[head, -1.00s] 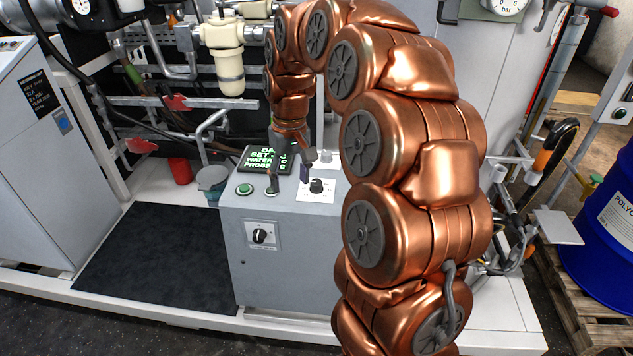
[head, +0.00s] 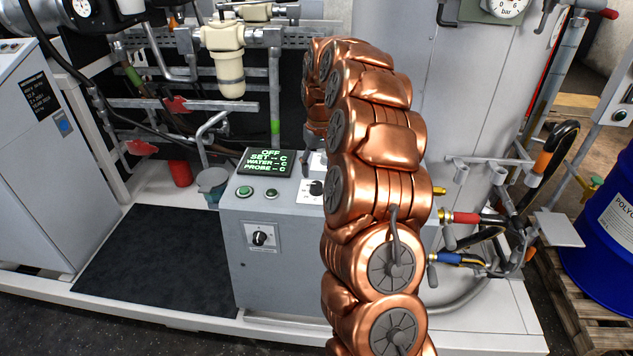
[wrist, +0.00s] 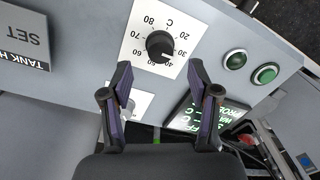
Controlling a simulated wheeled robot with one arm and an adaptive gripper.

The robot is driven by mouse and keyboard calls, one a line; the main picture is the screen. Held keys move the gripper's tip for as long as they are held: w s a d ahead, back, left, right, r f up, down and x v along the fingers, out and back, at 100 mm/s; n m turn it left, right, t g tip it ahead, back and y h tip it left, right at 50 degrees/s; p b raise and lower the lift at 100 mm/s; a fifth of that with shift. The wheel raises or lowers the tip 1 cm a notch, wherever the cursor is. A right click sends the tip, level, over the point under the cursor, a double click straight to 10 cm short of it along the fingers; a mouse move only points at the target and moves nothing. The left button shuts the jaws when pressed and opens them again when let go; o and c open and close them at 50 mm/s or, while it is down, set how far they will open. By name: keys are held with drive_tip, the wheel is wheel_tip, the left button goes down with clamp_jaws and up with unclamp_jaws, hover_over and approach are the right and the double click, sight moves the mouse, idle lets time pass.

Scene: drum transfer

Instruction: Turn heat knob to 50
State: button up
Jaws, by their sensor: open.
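The heat knob (wrist: 160,45) is a black round knob on a white dial plate (wrist: 145,22) marked from 20 to 80 C. It also shows in the head view (head: 316,188), on top of the grey control box (head: 290,222). Its pale pointer mark seems to face near 40, but is too small to read surely. My gripper (wrist: 162,93) is open and empty. In the wrist view its fingertips lie just below the knob, one towards each side, apart from it. In the head view my arm hides most of the gripper.
A lit display (head: 267,161) reads OFF, SET, WATER and PROBE. Another white plate (wrist: 127,101) is partly behind one finger. A second black knob (head: 260,237) is on the box front.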

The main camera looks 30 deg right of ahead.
sight(317, 185)
drive_tip(key=shift+a+f+p, duration=0.1)
drive_tip(key=shift+f+p, duration=0.45)
drive_tip(key=shift+f, duration=2.2)
drive_tip(key=c, duration=1.2)
